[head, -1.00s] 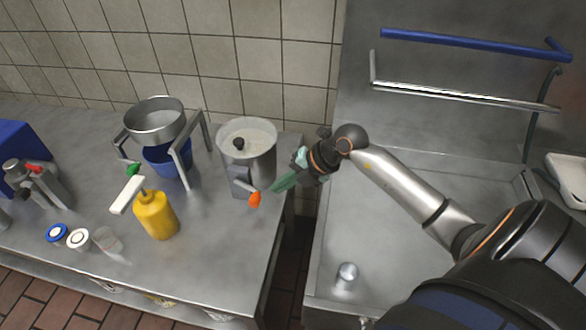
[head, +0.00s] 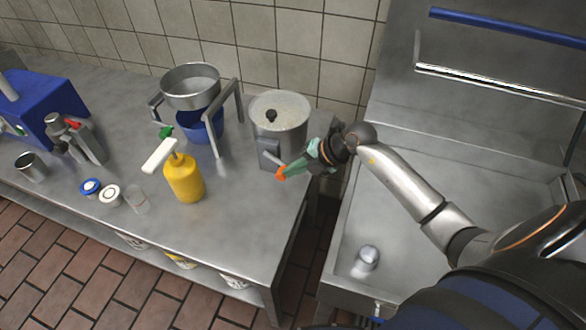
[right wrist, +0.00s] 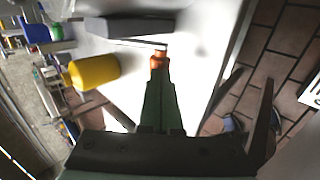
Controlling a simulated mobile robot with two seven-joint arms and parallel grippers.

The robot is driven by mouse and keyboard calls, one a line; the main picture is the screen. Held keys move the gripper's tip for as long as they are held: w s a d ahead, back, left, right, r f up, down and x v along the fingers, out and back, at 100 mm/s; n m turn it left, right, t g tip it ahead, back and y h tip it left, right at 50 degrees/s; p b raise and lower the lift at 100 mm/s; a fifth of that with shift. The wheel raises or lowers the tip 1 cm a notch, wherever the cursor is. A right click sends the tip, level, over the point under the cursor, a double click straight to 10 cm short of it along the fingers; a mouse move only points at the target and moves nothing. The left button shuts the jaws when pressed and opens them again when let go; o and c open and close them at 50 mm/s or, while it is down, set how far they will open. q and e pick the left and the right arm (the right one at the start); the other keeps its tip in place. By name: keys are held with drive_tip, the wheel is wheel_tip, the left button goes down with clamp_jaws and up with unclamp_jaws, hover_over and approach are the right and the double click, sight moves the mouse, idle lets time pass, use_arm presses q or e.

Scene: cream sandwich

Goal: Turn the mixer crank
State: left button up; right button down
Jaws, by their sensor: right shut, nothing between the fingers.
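The mixer (head: 279,137) is a steel pot of pale cream with a black knob on top, at the right end of the counter in the head view. A grey box on its front bears a short crank with an orange handle (head: 281,174). The handle also shows in the right wrist view (right wrist: 158,61), just beyond my fingertips. My right gripper (head: 290,171) has green fingers, shut and empty, with the tips right at the orange handle. I cannot tell whether they touch it. The fingers also show in the right wrist view (right wrist: 155,88). My left gripper is out of view.
Left of the mixer stand a yellow pump bottle (head: 184,178) and a steel bowl (head: 190,88) on a stand above a blue container (head: 203,125). A blue machine (head: 40,103) is at far left. A sink (head: 420,195) lies right, across a gap.

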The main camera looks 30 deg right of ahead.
drive_tip(key=shift+f, duration=0.25)
drive_tip(key=shift+f+t+y+b, duration=0.4)
drive_tip(key=shift+t+y+b, duration=0.1)
drive_tip(key=shift+f, duration=0.15)
drive_tip(key=shift+w+a+f+p, duration=0.15)
drive_tip(key=shift+f+p, duration=0.1)
drive_tip(key=shift+f, duration=0.25)
drive_tip(key=shift+w+a+f+p, duration=0.1)
drive_tip(key=shift+f+p, duration=0.1)
drive_tip(key=shift+f, duration=0.3)
drive_tip(key=shift+f+p+x, duration=0.25)
drive_tip(key=shift+p+x, duration=0.3)
drive_tip(key=shift+x, duration=0.8)
drive_tip(key=shift+s+d, duration=0.15)
